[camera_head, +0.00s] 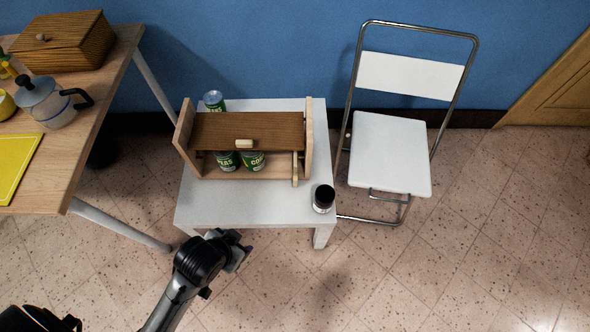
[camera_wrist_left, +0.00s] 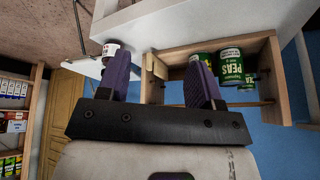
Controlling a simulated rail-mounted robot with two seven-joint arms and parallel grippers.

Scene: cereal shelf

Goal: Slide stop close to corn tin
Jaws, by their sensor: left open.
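The small wooden shelf (camera_head: 250,131) stands on a white table. Inside it, the green peas tin (camera_head: 227,161) stands left of the green corn tin (camera_head: 253,161). The upright wooden stop (camera_head: 295,169) is at the shelf's right end, with a gap between it and the corn tin. My left gripper (camera_head: 240,251) is open and empty, in front of the table's front edge, apart from the shelf. The left wrist view is upside down; the stop (camera_wrist_left: 154,68) shows between the fingers, the peas tin (camera_wrist_left: 232,66) to the right, and a finger partly hides the corn tin.
A dark-lidded jar (camera_head: 323,199) stands at the white table's (camera_head: 225,212) front right corner. Another green tin (camera_head: 214,101) is behind the shelf. A white folding chair (camera_head: 390,150) stands to the right. A wooden table (camera_head: 95,130) with a coffee pot (camera_head: 50,103) is at the left.

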